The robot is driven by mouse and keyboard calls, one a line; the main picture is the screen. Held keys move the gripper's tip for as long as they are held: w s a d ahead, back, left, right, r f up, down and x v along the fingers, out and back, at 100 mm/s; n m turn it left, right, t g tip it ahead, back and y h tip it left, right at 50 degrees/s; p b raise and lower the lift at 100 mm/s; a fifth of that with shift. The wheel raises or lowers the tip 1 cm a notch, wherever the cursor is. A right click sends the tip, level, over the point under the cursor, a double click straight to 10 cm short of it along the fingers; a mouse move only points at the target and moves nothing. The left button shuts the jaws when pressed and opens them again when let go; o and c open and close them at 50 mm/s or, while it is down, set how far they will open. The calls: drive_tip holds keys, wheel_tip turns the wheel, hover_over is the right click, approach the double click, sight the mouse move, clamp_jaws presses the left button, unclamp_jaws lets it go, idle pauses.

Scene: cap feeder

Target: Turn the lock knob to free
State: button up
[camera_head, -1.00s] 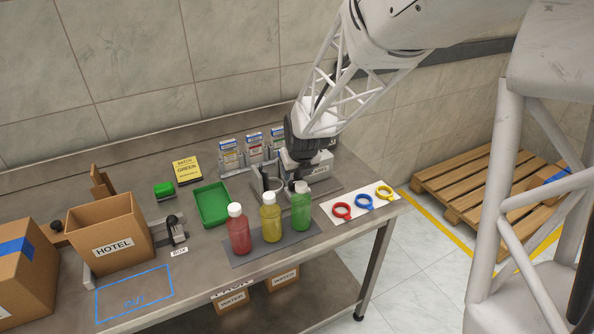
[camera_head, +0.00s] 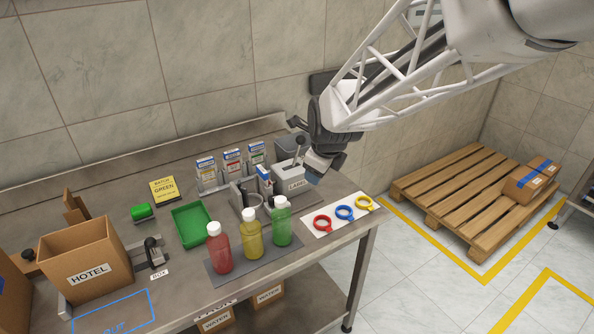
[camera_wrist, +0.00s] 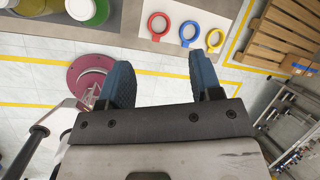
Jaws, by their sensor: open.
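No part is marked as the lock knob. A dark upright handle (camera_head: 299,145) stands on the grey unit labelled LABEL (camera_head: 292,179), right of the ring-shaped holder (camera_head: 254,200). A black-topped knob (camera_head: 151,243) sits on the metal clamp beside the HOTEL box. I cannot tell whether either is the lock knob, or how it is set. My gripper (camera_head: 323,172) hangs at the right side of the LABEL unit, apart from the clamp. In the wrist view its two blue fingers (camera_wrist: 163,75) are spread, with nothing between them.
Red (camera_head: 219,252), yellow (camera_head: 252,236) and green (camera_head: 281,224) bottles stand on a dark mat in front. Red, blue and yellow rings lie on a white sheet (camera_head: 316,223). A green tray (camera_head: 190,226) and the HOTEL box (camera_head: 85,256) are left. A pallet (camera_head: 455,205) lies on the floor right.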

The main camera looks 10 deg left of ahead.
drive_tip(key=s+d+r+n, duration=0.6)
drive_tip(key=d+r, duration=0.1)
drive_tip(key=d, duration=0.3)
drive_tip(key=s+d+r+n+h, duration=0.3)
drive_tip(key=s+d+n, duration=1.1)
drive_tip(key=s+d, duration=0.3)
drive_tip(key=w+f+n+t+h, duration=0.2)
drive_tip(key=w+n+t+h, duration=0.1)
drive_tip(key=w+n, duration=0.9)
drive_tip(key=w+a+n+t+y, duration=0.4)
drive_tip(key=w+a+n, duration=0.8)
drive_tip(key=w, duration=0.2)
drive_tip(key=w+a+f+n+g+y, duration=0.1)
drive_tip(key=w+a+f+n+y, duration=0.15)
drive_tip(key=a+n, duration=0.4)
drive_tip(key=w+a+f+n+g+y, duration=0.1)
drive_tip(key=a+f+n+g+y, duration=0.15)
drive_tip(key=a+n, duration=0.45)
drive_tip(key=s+a+f+n+g+h, duration=0.1)
drive_tip(key=a+f+n+g, duration=0.4)
drive_tip(key=a+f+n, duration=0.6)
wheel_tip(320, 180, down, 2)
drive_tip(key=shift+s+a+f, duration=0.25)
drive_tip(key=shift+s+a, duration=0.25)
drive_tip(key=shift+a, duration=0.55)
